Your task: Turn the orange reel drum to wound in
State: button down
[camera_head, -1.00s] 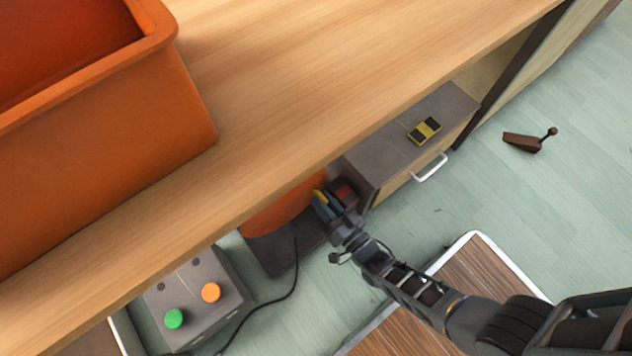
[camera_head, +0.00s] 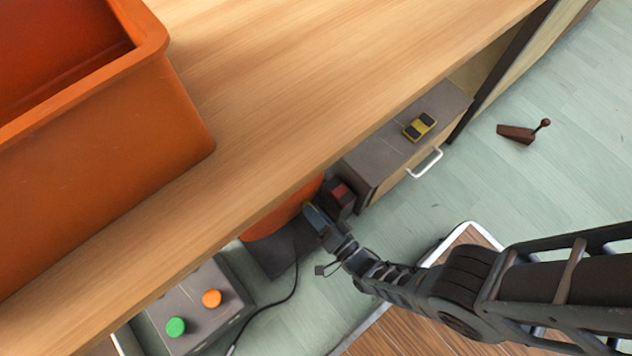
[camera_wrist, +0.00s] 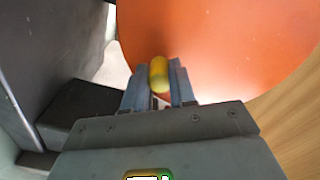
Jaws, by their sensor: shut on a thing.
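The orange reel drum (camera_head: 277,219) sits under the wooden counter, mostly hidden by the counter top. In the wrist view its round orange face (camera_wrist: 215,40) fills the upper right. A small yellow handle (camera_wrist: 158,74) stands in front of that face. My gripper (camera_wrist: 160,88) is shut on the yellow handle, with a blue-grey finger on each side of it. In the head view my gripper (camera_head: 312,212) reaches in beside the drum, and the handle is hard to make out there.
The counter (camera_head: 290,90) overhangs the drum and carries a big orange bin (camera_head: 100,180). A grey-topped drawer unit (camera_head: 385,150) stands right of my gripper. A grey box with green and orange buttons (camera_head: 195,300) and a black cable lie left. A brown wedge (camera_head: 515,133) lies on open floor.

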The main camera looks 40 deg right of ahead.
dwell(0.3)
jog(key=c, duration=0.9)
grip_release()
jog(key=shift+s, duration=0.1)
